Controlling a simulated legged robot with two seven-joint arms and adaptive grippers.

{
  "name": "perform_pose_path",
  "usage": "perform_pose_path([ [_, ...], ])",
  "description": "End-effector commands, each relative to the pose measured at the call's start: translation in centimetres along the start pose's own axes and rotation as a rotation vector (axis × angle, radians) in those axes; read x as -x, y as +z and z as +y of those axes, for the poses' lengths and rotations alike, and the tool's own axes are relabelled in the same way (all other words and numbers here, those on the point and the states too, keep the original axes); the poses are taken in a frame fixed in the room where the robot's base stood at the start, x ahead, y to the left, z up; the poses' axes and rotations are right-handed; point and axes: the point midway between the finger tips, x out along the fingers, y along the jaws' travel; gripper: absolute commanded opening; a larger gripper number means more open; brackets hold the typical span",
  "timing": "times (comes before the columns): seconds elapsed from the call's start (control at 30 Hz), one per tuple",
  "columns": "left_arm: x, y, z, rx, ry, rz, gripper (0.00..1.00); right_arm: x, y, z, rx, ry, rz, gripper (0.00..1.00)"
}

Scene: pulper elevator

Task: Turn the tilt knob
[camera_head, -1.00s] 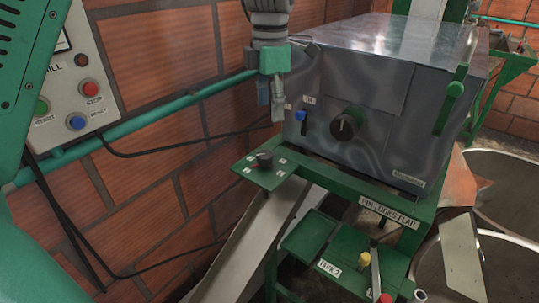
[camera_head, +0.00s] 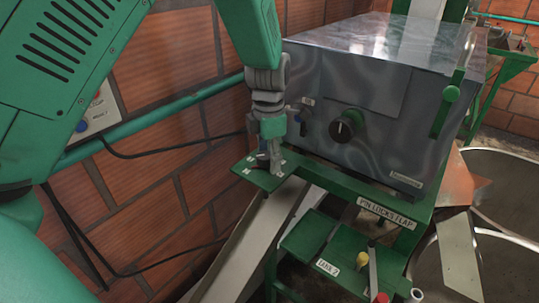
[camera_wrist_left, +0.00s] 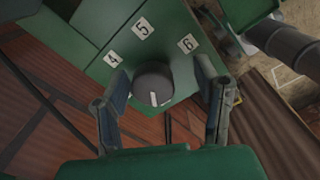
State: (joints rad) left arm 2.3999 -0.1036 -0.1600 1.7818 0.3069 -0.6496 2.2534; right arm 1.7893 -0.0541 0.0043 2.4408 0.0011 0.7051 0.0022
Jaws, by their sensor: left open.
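A dark round knob (camera_wrist_left: 154,82) with a white pointer mark sits on a small green plate (camera_head: 262,181). In the left wrist view, white labels 4, 5 and 6 stand around its far side, and the pointer faces down the picture, away from label 5. My left gripper (camera_head: 269,160) is over the plate, pointing down. Its fingers are open, one on each side of the knob, with gaps showing on both sides. In the head view the gripper mostly hides the knob. My right gripper is in neither view.
A metal box (camera_head: 365,95) with a larger black knob (camera_head: 347,125) and a green lever (camera_head: 447,103) stands just right of my gripper. A green pipe (camera_head: 160,118) runs along the brick wall. Below are a sloping chute (camera_head: 245,238) and a yellow-topped lever (camera_head: 362,259).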

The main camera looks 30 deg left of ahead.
Motion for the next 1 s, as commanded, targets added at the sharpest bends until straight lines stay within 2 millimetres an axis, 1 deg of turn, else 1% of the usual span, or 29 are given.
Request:
perform_pose_path([
  [0.1, -0.07, -0.16, 0.24, 0.002, -0.002, -0.001, 0.56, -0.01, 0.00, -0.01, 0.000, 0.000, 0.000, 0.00],
  [0.17, -0.10, -0.23, 0.36, 0.002, -0.004, -0.002, 0.35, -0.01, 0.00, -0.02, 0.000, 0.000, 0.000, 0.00],
  [0.2, -0.11, -0.26, 0.40, 0.002, -0.004, -0.002, 0.21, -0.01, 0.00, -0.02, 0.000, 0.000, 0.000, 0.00],
  [0.23, -0.12, -0.27, 0.40, 0.002, -0.004, -0.002, 0.11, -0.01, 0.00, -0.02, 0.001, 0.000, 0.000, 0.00],
  [0.27, -0.12, -0.27, 0.38, 0.002, -0.004, -0.001, 0.07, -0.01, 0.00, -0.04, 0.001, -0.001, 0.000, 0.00],
  [0.77, -0.13, -0.25, 0.17, -0.014, -0.002, 0.003, 0.07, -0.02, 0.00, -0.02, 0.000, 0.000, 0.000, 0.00],
  [1.0, -0.15, -0.25, 0.11, -0.116, -0.004, 0.004, 0.07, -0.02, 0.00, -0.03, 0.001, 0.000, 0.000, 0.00],
])
